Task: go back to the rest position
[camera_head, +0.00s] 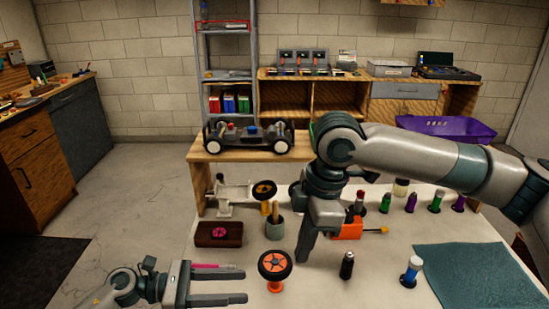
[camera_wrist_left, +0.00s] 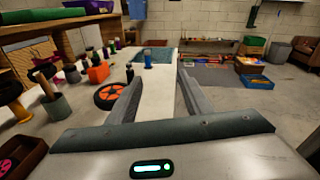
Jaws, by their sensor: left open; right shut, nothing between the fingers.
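My left gripper (camera_head: 246,286) is open and empty at the front left of the white table, its two fingers pointing right. In the left wrist view its fingers (camera_wrist_left: 158,88) are spread apart with nothing between them. My right gripper (camera_head: 306,256) points down over the middle of the table and is shut with nothing in it. An orange-hubbed wheel (camera_head: 275,265) on an orange stand is between the two grippers. It also shows in the left wrist view (camera_wrist_left: 108,96), just left of the left gripper's fingers.
An RC car chassis (camera_head: 248,137) sits on the raised wooden shelf. Several bottles, a brown tray (camera_head: 219,234), a tool cup (camera_head: 275,228) and an orange tool (camera_head: 347,229) stand around the right gripper. A teal mat (camera_head: 480,272) lies at the right. A purple basket (camera_head: 446,128) is behind.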

